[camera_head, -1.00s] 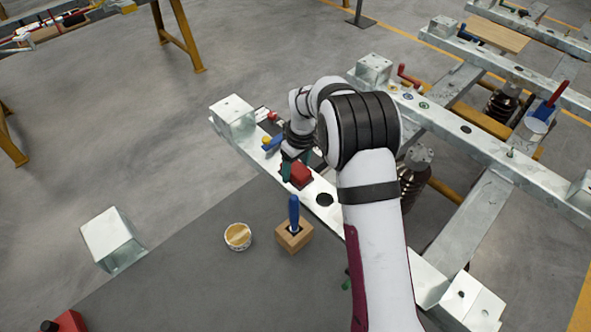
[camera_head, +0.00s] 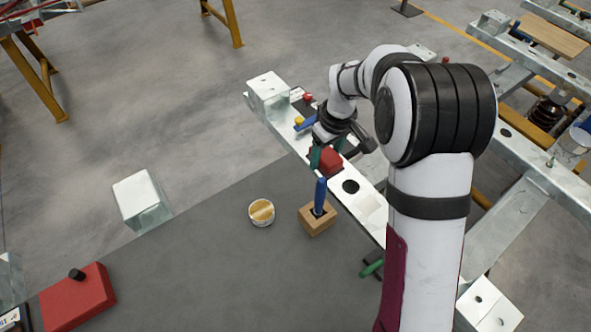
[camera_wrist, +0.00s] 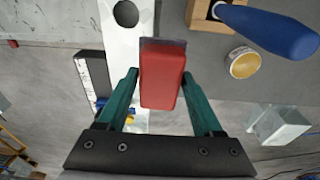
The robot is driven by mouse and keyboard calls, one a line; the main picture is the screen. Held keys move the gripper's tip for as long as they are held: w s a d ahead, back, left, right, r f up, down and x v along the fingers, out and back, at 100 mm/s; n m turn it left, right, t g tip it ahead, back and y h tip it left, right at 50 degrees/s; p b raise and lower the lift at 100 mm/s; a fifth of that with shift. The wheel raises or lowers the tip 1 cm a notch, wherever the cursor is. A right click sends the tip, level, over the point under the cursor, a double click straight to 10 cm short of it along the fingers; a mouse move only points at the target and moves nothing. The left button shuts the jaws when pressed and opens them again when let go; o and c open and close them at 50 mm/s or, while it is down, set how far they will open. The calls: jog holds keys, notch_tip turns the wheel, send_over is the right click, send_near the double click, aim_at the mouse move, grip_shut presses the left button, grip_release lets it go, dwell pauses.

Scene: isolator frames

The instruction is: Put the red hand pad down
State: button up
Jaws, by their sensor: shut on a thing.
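The red hand pad (camera_wrist: 162,78) is a red block with a dark strip at its far end. It sits between the teal fingers of my gripper (camera_wrist: 160,76) in the wrist view, and the gripper is shut on it. In the head view the pad (camera_head: 328,162) shows at my gripper (camera_head: 321,158), over the pale metal beam (camera_head: 368,207). I cannot tell whether the pad touches the beam. My wrist and fingers hide part of the pad and the beam behind it.
A wooden block (camera_head: 316,223) holds a blue-handled tool (camera_head: 320,194) close by. A round tub (camera_head: 261,211) stands left of it on the grey surface (camera_head: 200,270). A red box (camera_head: 78,298) lies at lower left. Blue, yellow and red items lie along the beam beyond my gripper.

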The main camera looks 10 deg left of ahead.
send_over(285, 177)
jog(key=f, duration=0.6)
jog(key=shift+s+d, duration=0.15)
jog(key=shift+s, duration=0.05)
jog(key=shift+f, duration=2.05)
jog(key=o, duration=1.4)
jog(key=shift+f, duration=0.1)
jog(key=shift+o, duration=0.2)
